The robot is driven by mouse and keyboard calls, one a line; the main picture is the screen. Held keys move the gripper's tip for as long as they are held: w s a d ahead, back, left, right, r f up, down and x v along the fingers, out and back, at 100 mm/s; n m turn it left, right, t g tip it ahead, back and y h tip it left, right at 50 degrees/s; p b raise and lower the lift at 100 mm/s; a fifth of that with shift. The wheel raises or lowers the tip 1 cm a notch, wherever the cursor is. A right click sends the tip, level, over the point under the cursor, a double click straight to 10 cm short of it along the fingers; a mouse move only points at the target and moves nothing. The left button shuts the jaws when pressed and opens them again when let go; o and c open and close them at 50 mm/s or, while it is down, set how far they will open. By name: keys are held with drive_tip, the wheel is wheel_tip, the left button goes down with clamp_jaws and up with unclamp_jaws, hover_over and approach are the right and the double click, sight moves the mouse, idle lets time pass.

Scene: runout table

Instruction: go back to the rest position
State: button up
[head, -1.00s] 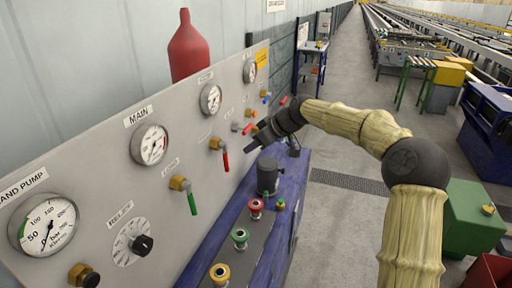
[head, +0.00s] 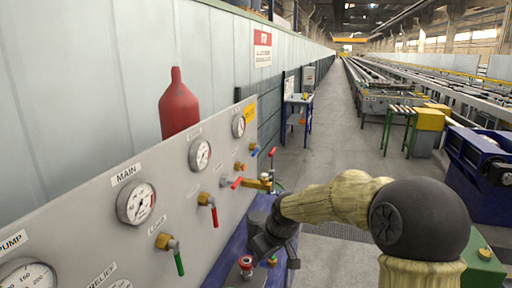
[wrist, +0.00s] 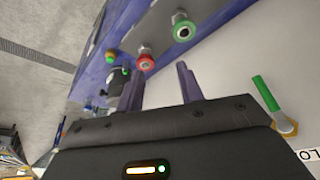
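My gripper (head: 266,238) is dark and sits low in the head view, over the blue bench in front of the gauge panel (head: 85,216). In the wrist view my gripper (wrist: 159,70) shows two fingers apart with nothing between them. A red knob (wrist: 145,62), a green-ringed knob (wrist: 183,28) and a small yellow-green button (wrist: 110,56) lie beyond the fingertips on the bench. A black cylinder (wrist: 118,80) shows beside the left finger. My arm bends in from the lower right of the head view.
The panel carries gauges (head: 136,203), a green-handled valve (head: 178,258), a red-handled valve (head: 212,210) and a brass fitting (head: 257,184). A red bottle (head: 178,108) stands behind it. A green box (head: 484,268) is right of my arm. The aisle (head: 335,140) ahead is clear.

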drive_tip(key=s+d+f+m+h, duration=0.1)
drive_tip(key=s+d+m, duration=0.3)
drive_tip(key=s, duration=0.6)
drive_tip(key=s+d+f+m+h, duration=0.2)
drive_tip(key=s+d+f+m, duration=0.1)
drive_tip(key=s+d, duration=0.6)
drive_tip(key=shift+s+f+m+g, duration=0.35)
drive_tip(key=shift+s+m, duration=0.15)
drive_tip(key=shift+s, duration=0.3)
drive_tip(key=shift+d, duration=0.1)
drive_tip(key=shift+c, duration=0.4)
